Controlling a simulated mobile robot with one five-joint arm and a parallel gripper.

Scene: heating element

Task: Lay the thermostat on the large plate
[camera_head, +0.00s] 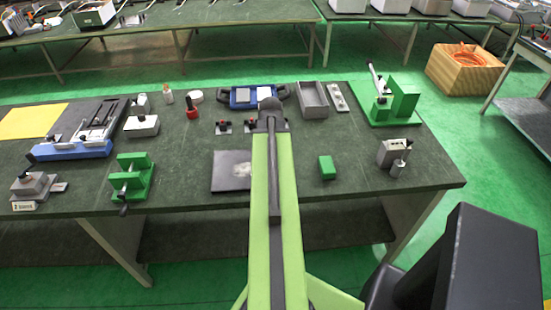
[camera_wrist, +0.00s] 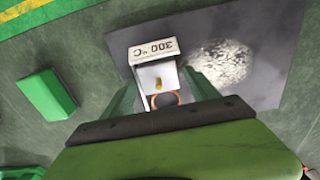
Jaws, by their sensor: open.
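The thermostat (camera_wrist: 156,50) is a small white piece marked "300 °C" with a brass-coloured stud and an orange ring near it. In the wrist view it is between the two green fingers of my gripper (camera_wrist: 160,80), which is open. The large plate (camera_wrist: 275,85) is a dark flat square with a pale speckled patch. The thermostat overlaps the plate near its edge; whether it rests on it or hovers just above, I cannot tell. In the head view the plate (camera_head: 228,182) lies on the table, and my arm hides the thermostat and gripper.
A green block (camera_wrist: 45,93) lies beside the plate; it also shows in the head view (camera_head: 327,167). A green clamp (camera_head: 132,180) stands left on the table (camera_head: 350,195), and a grey metal device (camera_head: 393,152) right. Table between block and grey device is clear.

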